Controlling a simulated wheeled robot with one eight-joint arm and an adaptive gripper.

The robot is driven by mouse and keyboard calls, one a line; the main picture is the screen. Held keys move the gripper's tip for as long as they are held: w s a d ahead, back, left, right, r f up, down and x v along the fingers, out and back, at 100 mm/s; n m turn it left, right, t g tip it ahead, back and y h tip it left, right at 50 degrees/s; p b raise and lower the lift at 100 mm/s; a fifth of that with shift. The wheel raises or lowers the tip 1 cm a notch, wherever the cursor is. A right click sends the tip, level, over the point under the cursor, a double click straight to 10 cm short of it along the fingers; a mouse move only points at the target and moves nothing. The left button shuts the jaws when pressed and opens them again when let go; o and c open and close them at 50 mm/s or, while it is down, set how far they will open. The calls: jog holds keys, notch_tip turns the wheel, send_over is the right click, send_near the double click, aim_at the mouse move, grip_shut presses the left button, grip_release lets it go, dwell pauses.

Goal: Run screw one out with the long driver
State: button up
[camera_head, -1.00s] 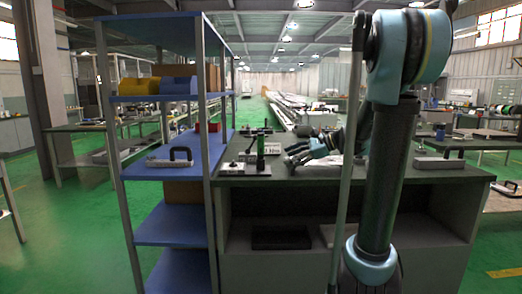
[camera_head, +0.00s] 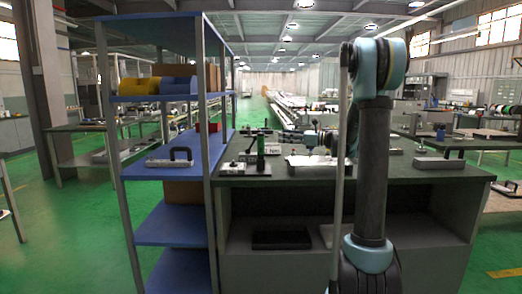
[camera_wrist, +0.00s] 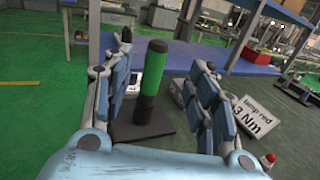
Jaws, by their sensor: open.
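A driver with a green handle (camera_wrist: 154,68) stands upright on a dark base plate (camera_wrist: 175,136) in the wrist view. It also shows in the head view, as a green upright handle (camera_head: 261,146) on the left part of the bench. My gripper (camera_wrist: 161,58) is open, and in the wrist view its two fingers frame the handle on either side without visible contact. I cannot make out screw one.
A blue shelf rack (camera_head: 206,100) stands close left of the bench (camera_head: 440,178). A grey block with a black handle (camera_head: 440,161) sits at the bench's right side.

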aim_at(261, 133)
jog(key=x, duration=1.2)
jog(key=shift+a, duration=0.35)
grip_shut()
